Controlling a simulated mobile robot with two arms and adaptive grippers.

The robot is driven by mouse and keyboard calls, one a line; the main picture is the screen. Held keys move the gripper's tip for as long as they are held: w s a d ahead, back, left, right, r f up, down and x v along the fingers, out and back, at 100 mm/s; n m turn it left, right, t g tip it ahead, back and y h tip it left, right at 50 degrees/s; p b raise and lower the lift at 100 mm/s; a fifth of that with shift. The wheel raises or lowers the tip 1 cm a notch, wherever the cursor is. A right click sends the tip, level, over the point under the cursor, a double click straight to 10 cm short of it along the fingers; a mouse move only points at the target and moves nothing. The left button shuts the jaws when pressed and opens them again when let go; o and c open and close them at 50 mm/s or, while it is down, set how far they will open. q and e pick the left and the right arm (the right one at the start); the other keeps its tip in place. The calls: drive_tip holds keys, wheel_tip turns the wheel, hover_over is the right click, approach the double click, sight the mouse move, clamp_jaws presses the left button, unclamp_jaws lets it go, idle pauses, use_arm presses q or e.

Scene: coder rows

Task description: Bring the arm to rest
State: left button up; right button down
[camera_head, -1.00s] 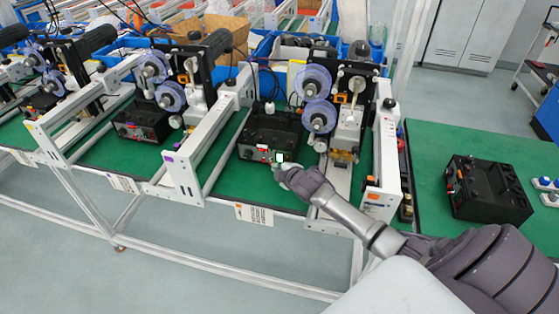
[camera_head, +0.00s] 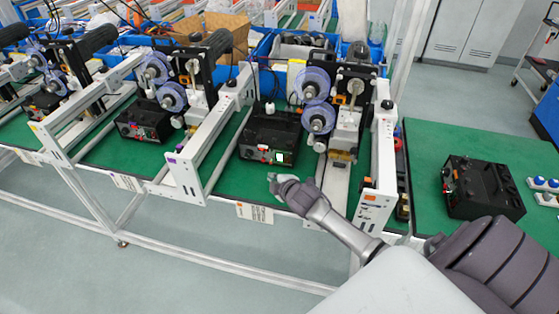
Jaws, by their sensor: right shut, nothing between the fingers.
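My right arm comes in from the lower right. Its gripper (camera_head: 274,187) is shut and empty at the front edge of the green bench, in front of a black box (camera_head: 270,139) with a lit green-white display. The gripper is apart from the box. My left gripper is not in view.
A coding machine with blue-purple discs (camera_head: 319,118) stands right of the box, between white rails (camera_head: 205,148). Another black box (camera_head: 484,188) sits on the green table at right, beside blue buttons (camera_head: 537,183). More machines stand at left. The floor in front is clear.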

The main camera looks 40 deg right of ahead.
idle(0.3)
drive_tip(key=s+a+f+m+g, duration=0.2)
drive_tip(key=s+a+m+g, duration=0.15)
drive_tip(key=s+a, duration=0.7)
drive_tip(key=s+a+r+m+g+y, duration=0.1)
drive_tip(key=s+a+r+m+g, duration=0.1)
drive_tip(key=s, duration=0.6)
drive_tip(key=s+a+r+m+g, duration=0.2)
drive_tip(key=s, duration=0.5)
drive_tip(key=s+a+r+m+g+y, duration=0.1)
drive_tip(key=s+r+m, duration=0.15)
drive_tip(key=s, duration=0.55)
wheel_tip(320, 180, down, 26)
drive_tip(key=g+b, duration=0.1)
drive_tip(key=b, duration=0.1)
drive_tip(key=s+d+f+g+b, duration=0.1)
drive_tip(key=s+d+f, duration=0.1)
drive_tip(key=s+f, duration=1.5)
wheel_tip(320, 180, down, 4)
drive_tip(key=shift+s+d+r+g, duration=0.2)
drive_tip(key=shift+d+r+g, duration=0.05)
drive_tip(key=shift+d+g, duration=0.1)
